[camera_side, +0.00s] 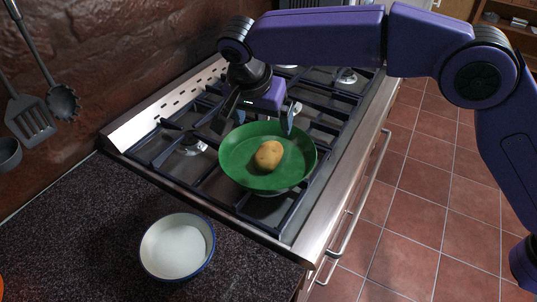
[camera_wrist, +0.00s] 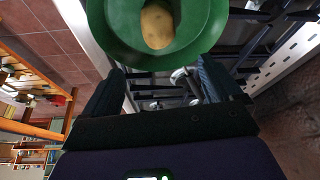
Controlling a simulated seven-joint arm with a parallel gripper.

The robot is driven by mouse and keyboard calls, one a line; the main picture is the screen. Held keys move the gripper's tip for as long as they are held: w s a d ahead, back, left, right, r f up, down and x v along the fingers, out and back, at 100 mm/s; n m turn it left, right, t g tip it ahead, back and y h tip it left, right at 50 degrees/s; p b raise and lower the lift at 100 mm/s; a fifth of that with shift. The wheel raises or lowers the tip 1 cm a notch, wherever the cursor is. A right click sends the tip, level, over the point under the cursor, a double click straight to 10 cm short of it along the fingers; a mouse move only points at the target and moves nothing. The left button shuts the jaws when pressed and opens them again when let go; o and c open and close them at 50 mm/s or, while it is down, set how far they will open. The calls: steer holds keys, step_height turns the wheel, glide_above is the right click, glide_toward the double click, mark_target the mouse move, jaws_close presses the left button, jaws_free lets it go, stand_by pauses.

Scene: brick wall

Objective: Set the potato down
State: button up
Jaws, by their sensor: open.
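The potato (camera_side: 269,155) is tan and lies inside a round green pan (camera_side: 234,158) on the stove. In the wrist view the potato (camera_wrist: 157,27) rests within the green pan (camera_wrist: 118,22), at the top of the picture. My gripper (camera_side: 262,124) is open and empty, above the stove grates at the pan's far side. In the wrist view the two fingers of my gripper (camera_wrist: 160,88) are spread apart with nothing between them. The potato is apart from the fingers.
The stove (camera_side: 318,228) has black grates around the pan. A white bowl with a blue rim (camera_side: 177,247) stands on the dark speckled counter (camera_side: 75,235) at front left. Utensils (camera_side: 36,110) hang on the wall at left. Free counter lies left of the bowl.

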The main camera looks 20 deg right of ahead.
mark_target(269, 147)
steer(key=x, duration=0.7)
steer(key=shift+d+f, duration=0.1)
steer(key=shift+f, duration=0.2)
steer(key=shift+s+a+x, duration=0.1)
steer(key=shift+x, duration=1.25)
steer(key=shift+s+a+x, duration=0.1)
steer(key=shift+s+x, duration=0.05)
steer(key=shift+x, duration=1.15)
steer(key=shift+f, duration=0.15)
steer(key=c, duration=1.3)
steer(key=shift+o, duration=0.2)
